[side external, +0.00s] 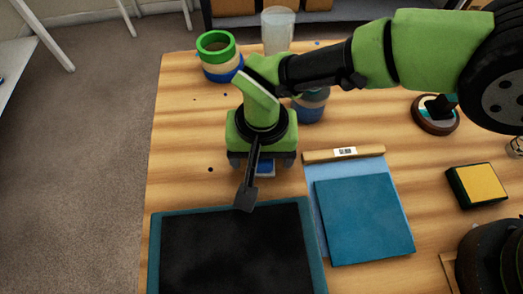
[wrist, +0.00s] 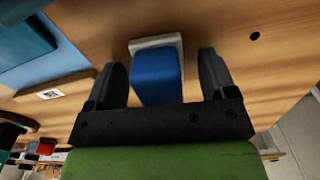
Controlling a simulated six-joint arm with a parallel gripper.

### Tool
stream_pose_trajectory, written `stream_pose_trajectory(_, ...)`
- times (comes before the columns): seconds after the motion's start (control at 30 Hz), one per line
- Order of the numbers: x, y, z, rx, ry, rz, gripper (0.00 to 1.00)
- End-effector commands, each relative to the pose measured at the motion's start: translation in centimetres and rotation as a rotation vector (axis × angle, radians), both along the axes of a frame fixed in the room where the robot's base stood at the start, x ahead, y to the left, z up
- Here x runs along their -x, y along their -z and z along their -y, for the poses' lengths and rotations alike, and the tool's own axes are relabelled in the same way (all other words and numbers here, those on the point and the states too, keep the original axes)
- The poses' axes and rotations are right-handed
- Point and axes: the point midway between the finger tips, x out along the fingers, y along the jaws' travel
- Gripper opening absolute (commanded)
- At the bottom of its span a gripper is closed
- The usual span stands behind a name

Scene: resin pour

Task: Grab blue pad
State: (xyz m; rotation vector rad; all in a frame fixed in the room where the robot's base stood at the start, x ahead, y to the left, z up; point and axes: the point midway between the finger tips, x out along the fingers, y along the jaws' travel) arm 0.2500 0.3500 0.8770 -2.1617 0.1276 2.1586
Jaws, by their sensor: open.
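The blue pad (wrist: 156,77) shows in the wrist view as a blue block with a pale grey layer along its far edge. It lies between the two dark fingers of my gripper (wrist: 162,82), with a gap on each side. In the side external view my gripper (side external: 262,160) points down at the wooden table, and only a small part of the blue pad (side external: 265,168) shows beneath it. The gripper is open and holds nothing. Most of the pad is hidden by my gripper in the side view.
A black tray with a teal rim (side external: 154,255) lies in front. Right of it is a teal square (side external: 365,220) on a light blue sheet with a labelled wooden strip (side external: 320,156). A green-topped jar (side external: 216,55) and clear cup (side external: 278,28) stand behind. A yellow pad (side external: 478,183) lies right.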

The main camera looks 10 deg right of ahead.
Motion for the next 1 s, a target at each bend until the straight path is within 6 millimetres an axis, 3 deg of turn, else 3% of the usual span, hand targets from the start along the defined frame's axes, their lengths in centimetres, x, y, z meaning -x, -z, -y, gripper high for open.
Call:
stream_pose_trajectory(0.07,0.0,0.0,0.0,0.000,0.000,0.000,0.73)
stream_pose_trajectory(0.2,0.0,0.0,0.0,0.000,0.000,0.000,0.41)
stream_pose_trajectory(0.3,0.0,-0.1,0.0,0.000,0.000,0.000,0.24)
stream_pose_trajectory(0.63,0.0,-0.9,0.0,-0.001,0.000,0.000,0.24)
stream_pose_trajectory(1.0,0.0,-8.0,-0.1,-0.003,-0.002,0.001,0.24)
